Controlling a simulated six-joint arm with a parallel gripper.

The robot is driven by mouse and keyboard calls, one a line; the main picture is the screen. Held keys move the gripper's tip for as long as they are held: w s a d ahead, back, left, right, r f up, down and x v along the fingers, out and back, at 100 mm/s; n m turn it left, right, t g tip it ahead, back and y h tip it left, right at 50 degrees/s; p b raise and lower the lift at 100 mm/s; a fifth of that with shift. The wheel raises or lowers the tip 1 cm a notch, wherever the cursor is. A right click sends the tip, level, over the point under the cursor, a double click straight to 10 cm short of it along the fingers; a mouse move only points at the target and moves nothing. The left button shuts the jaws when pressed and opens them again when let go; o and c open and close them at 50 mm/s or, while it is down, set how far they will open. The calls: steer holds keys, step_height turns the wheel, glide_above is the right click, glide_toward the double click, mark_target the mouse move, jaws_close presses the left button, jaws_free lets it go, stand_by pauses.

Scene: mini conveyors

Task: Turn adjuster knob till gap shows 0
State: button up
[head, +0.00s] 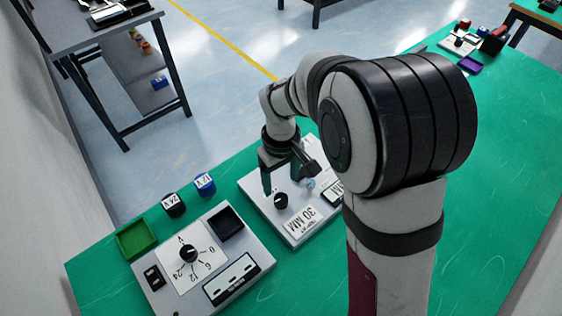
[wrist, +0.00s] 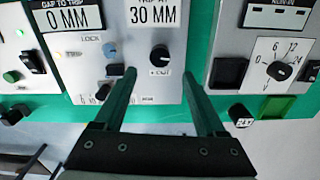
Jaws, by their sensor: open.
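A black round knob (wrist: 160,52) with a white pointer line sits on a light grey panel (wrist: 138,82), beside small print that seems to read "+ OUT". It also shows in the head view (head: 281,200). My gripper (wrist: 159,66) is open and empty above this panel. In the wrist view the knob appears between its fingertips; I cannot tell whether they touch it. The gap-to-trip plate (wrist: 75,18) reads 0 MM. The trip-at plate (wrist: 153,14) reads 30 MM and shows in the head view (head: 300,222).
A blue-grey lock knob (wrist: 109,50) is left of the black knob, close to my left finger. A dial box (head: 153,283) with a voltage knob (head: 188,253) stands beside the panel. A green tray (head: 137,239) and black and blue labelled blocks (head: 173,204) (head: 204,184) lie behind it.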

step_height(320, 180, up, 8)
steer(key=shift+s+r, duration=0.1)
steer(key=shift+r, duration=0.05)
stand_by(0.3)
steer(key=s+d+r+m+y, duration=0.1)
steer(key=s+d+m, duration=0.4)
steer(key=s, duration=0.6)
steer(key=s+d+m, duration=0.5)
steer(key=s+m, duration=0.3)
steer(key=s, duration=0.2)
steer(key=shift+s+r+y, duration=0.35)
steer(key=shift+r+y, duration=0.05)
stand_by(1.2)
